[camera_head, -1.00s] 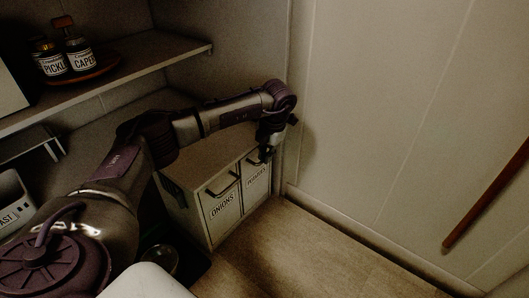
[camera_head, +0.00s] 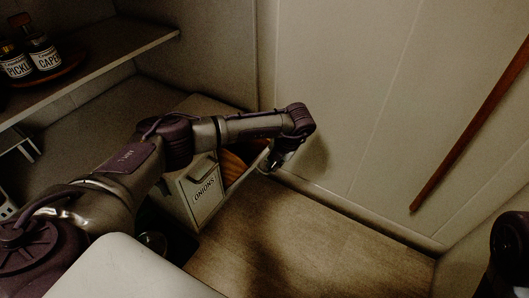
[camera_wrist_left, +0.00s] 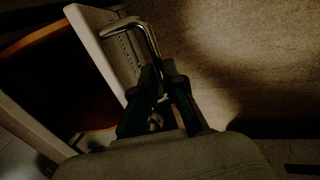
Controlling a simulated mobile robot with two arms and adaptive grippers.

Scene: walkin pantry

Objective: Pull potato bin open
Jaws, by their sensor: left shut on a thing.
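The potato bin's front panel (camera_head: 245,180) shows nearly edge-on in the head view, tilted out from the cabinet. A brown-orange interior (camera_head: 232,163) shows behind it. In the wrist view the pale panel (camera_wrist_left: 103,52) slants across the upper left, with a metal bar handle (camera_wrist_left: 140,27) on its face. My left gripper (camera_head: 277,160) is at the panel's outer side; in the wrist view its fingers (camera_wrist_left: 158,85) are shut on the handle. The bin's label is not readable now. My right gripper is not in view; a dark part of my right arm shows at the lower right edge.
The closed onions bin (camera_head: 205,192) is just left of the potato bin. The floor (camera_head: 290,235) in front is clear. A wall (camera_head: 350,100) stands close on the right, with a long wooden pole (camera_head: 470,125). A shelf (camera_head: 90,80) holds jars (camera_head: 43,55).

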